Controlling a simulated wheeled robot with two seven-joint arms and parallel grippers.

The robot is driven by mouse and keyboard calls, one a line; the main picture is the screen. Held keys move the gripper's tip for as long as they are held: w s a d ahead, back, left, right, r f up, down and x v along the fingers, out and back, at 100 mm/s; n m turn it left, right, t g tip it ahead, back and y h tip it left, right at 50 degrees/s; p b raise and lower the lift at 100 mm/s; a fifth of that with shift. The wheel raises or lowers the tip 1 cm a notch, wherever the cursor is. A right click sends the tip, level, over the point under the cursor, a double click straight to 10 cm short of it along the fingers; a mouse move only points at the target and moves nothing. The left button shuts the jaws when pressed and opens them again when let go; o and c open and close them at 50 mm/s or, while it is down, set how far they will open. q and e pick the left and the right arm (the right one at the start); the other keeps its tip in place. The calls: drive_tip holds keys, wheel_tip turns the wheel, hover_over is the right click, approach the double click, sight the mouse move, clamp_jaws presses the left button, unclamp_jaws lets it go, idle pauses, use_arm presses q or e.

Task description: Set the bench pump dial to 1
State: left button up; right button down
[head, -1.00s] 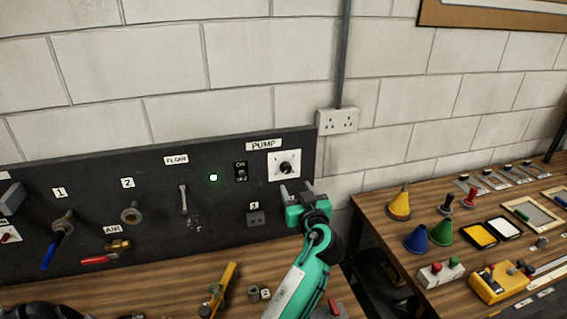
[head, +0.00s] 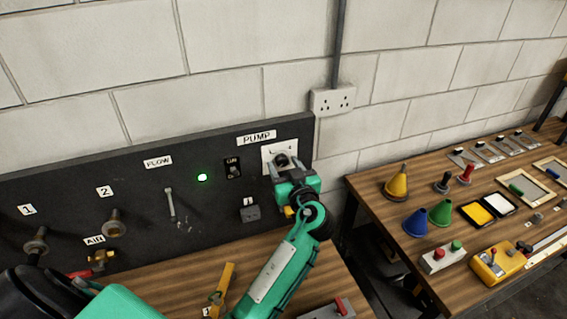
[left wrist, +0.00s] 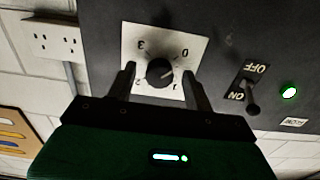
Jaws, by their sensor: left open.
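The pump dial is a black round knob on a white square plate (head: 267,154) under the PUMP label (head: 257,139). In the left wrist view, which is upside down, the knob (left wrist: 159,72) sits among the marks 0, 1, 2 and 3. Its pointer seems to face the picture's lower right, towards the 1, but is small. My left gripper (head: 284,163) is open at the dial, with one finger on each side of the knob in the left wrist view (left wrist: 159,75). A gap shows between knob and fingers. My right gripper is not in view.
The dark panel (head: 140,190) also carries an ON/OFF switch (head: 232,168), a lit green lamp (head: 202,177), a flow tube (head: 170,205) and a grey socket (head: 249,213). A wall outlet (head: 332,100) is above right.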

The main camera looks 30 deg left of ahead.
use_arm(q)
drive_tip(key=shift+c, duration=0.9)
drive_tip(key=c, duration=0.8)
